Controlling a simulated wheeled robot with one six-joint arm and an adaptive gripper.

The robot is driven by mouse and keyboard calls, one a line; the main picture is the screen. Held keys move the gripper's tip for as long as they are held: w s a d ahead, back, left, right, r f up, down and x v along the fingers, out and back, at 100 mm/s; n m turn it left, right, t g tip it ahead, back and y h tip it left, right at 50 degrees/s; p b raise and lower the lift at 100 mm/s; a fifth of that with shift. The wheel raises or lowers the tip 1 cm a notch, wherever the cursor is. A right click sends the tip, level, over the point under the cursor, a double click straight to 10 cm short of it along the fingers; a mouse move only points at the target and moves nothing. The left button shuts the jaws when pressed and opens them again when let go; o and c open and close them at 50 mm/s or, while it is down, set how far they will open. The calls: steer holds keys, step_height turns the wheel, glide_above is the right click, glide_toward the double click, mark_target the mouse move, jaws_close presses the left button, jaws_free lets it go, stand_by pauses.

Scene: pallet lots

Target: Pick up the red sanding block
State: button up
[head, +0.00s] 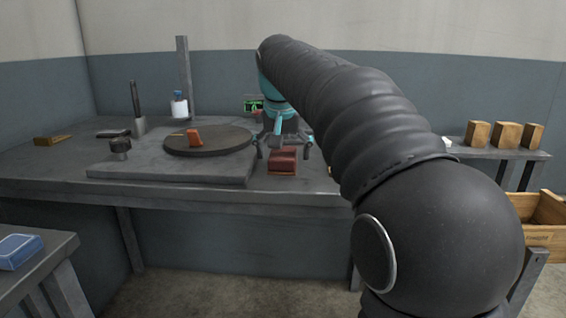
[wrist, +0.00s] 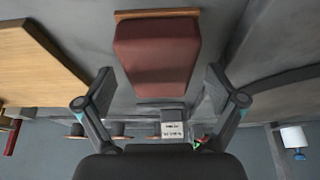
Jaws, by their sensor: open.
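The red sanding block (head: 282,161) sits on the grey workbench, right of the round turntable. It is dark red with a thin brown layer along one edge. In the wrist view the block (wrist: 157,55) lies centred ahead of my fingers, its near end reaching between the fingertips. My gripper (head: 284,149) is open, with one finger on each side of the block in the head view. In the wrist view my gripper (wrist: 158,88) shows gaps on both sides of the block and holds nothing. My arm hides part of the bench to the right.
A dark round turntable (head: 225,143) bears an orange-red piece (head: 194,136). A white bottle (head: 180,106) and a grey post (head: 184,70) stand behind. Several wooden blocks (head: 506,134) stand on a right-hand shelf. A blue box (head: 15,251) lies at lower left. The bench front is clear.

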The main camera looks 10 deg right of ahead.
mark_target(287, 150)
steer(key=shift+f, duration=0.1)
steer(key=c, duration=1.3)
steer(key=shift+c, duration=0.2)
steer(key=shift+r, duration=0.55)
steer(key=r, duration=0.2)
steer(key=r+p, duration=0.1)
steer(key=shift+s+d+r, duration=0.25)
steer(key=shift+d+r, duration=0.05)
steer(key=shift+r, duration=0.1)
steer(key=s+d+r, duration=0.6)
steer(key=s+d, duration=0.1)
steer(key=s, duration=0.1)
steer(key=shift+s, duration=0.15)
steer(key=shift+r, duration=0.1)
